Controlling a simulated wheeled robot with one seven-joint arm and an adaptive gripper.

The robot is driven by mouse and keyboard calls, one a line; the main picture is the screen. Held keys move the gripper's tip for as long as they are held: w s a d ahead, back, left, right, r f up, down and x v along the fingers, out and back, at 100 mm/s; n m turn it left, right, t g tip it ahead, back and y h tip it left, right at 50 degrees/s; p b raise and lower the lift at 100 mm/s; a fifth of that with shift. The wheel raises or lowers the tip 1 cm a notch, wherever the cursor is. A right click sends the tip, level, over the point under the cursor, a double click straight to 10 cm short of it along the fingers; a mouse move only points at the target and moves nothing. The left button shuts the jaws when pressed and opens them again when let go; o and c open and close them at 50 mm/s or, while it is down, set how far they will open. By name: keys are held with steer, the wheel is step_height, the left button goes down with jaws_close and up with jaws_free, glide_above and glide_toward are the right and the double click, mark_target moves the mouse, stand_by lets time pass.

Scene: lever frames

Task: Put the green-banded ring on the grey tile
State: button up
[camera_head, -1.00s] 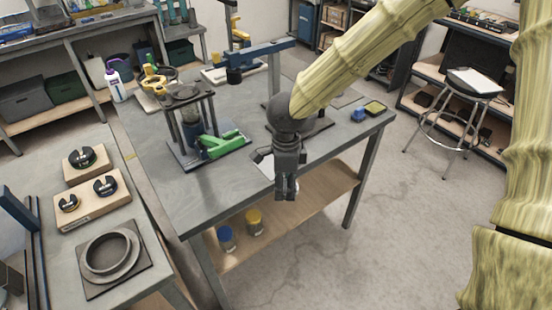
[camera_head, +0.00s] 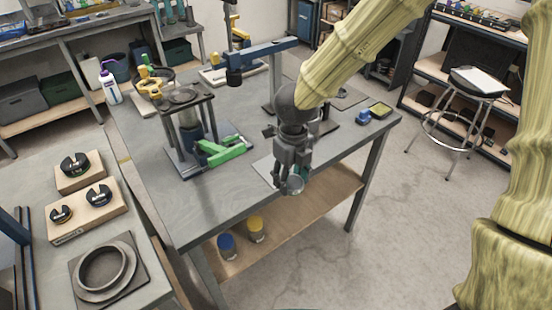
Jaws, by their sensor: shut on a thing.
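My gripper (camera_head: 290,186) is shut on a small ring (camera_head: 295,185), which looks grey with a faint teal-green tint. It holds the ring near the front edge of the grey workbench (camera_head: 205,205); the fingers hide part of the ring, and its band is too small to make out clearly. A flat, light grey tile (camera_head: 264,169) lies on the bench just left of and behind the gripper, partly hidden by it. The ring appears to be above the bench and apart from the tile, but its exact height is hard to tell.
A press-like stand (camera_head: 187,125) with a green lever (camera_head: 222,151) stands left of the tile. A blue-armed fixture (camera_head: 262,50) rises behind. The front left bench top is clear.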

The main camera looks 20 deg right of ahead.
steer(key=w, duration=0.4)
steer(key=w+p, duration=0.1)
steer(key=w, duration=0.3)
steer(key=w+f+p, duration=0.1)
steer(key=w, duration=0.3)
steer(key=shift+a, duration=0.1)
steer(key=shift+f+p, duration=0.15)
steer(key=shift+p, duration=0.15)
steer(key=shift+f+p, duration=0.5)
steer(key=shift+f, duration=1.2)
steer(key=shift+f, duration=0.15)
steer(key=o, duration=1.2)
step_height(320, 180, up, 12)
steer(key=shift+r+b, duration=0.15)
steer(key=shift+b, duration=0.95)
